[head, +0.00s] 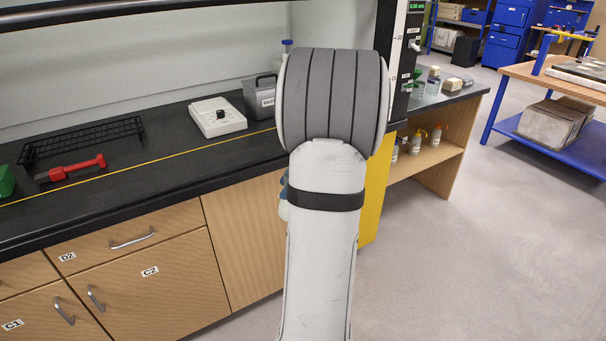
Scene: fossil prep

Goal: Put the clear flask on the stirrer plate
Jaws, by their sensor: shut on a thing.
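The stirrer plate (205,108) is a low white box with a black knob on its sloped front. It sits on the black bench top left of my arm, and its top is bare. My gripper is hidden behind my own grey and white arm, which fills the middle of the head view. A small pale, bluish piece (283,205) shows at the arm's left edge, in front of the cabinet. I cannot tell whether it is part of the clear flask; no whole clear flask is visible on the left part of the bench.
A black wire rack (85,138) and a red tool (75,168) lie on the bench at left. A grey container (260,98) stands just right of the stirrer plate. A yellow line (150,160) runs along the bench. Small bottles (417,142) stand on the shelf at right.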

